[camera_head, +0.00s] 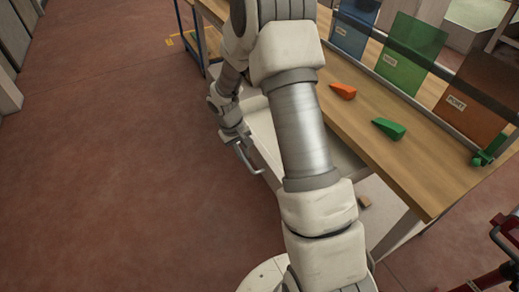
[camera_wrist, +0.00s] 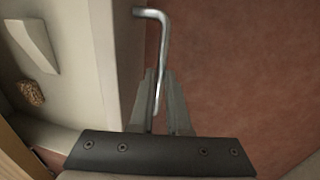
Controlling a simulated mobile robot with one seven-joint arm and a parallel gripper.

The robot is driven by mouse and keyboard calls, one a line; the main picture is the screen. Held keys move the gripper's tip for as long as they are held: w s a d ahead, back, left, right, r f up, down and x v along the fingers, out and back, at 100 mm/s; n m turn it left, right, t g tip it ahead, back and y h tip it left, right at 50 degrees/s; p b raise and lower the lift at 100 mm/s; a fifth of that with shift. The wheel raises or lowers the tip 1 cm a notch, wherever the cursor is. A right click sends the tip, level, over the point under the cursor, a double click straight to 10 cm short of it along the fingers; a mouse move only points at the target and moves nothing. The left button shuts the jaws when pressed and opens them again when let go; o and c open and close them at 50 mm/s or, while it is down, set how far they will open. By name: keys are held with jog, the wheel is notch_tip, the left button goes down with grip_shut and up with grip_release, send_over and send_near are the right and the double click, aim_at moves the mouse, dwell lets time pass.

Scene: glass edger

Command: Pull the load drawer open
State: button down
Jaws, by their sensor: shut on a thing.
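The load drawer (camera_head: 265,135) is pale and sticks out from under the wooden worktop, partly hidden by my arm. In the wrist view, its pale front wall (camera_wrist: 120,50) runs down the left of my gripper, with part of its inside beyond. Its bent metal bar handle (camera_head: 245,157) also shows in the wrist view (camera_wrist: 163,45). My gripper (camera_wrist: 163,85) is shut on the handle, with the bar between the two fingers. In the head view, my gripper (camera_head: 241,143) is small and partly hidden by my wrist.
An orange wedge (camera_head: 343,91) and a green wedge (camera_head: 388,128) lie on the worktop (camera_head: 400,165). Blue, green and brown panels stand behind a dark rail. A small brown thing (camera_wrist: 31,93) shows inside the drawer. The red floor left of the drawer is clear.

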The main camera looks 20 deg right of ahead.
jog(key=shift+s+a, duration=0.15)
jog(key=shift+a, duration=1.2)
jog(key=c, duration=1.2)
grip_release()
jog(key=shift+o, duration=0.2)
jog(key=a+r+p, duration=0.2)
jog(key=a+r, duration=0.1)
jog(key=r, duration=1.4)
jog(key=shift+a, duration=0.15)
jog(key=shift+s, duration=0.15)
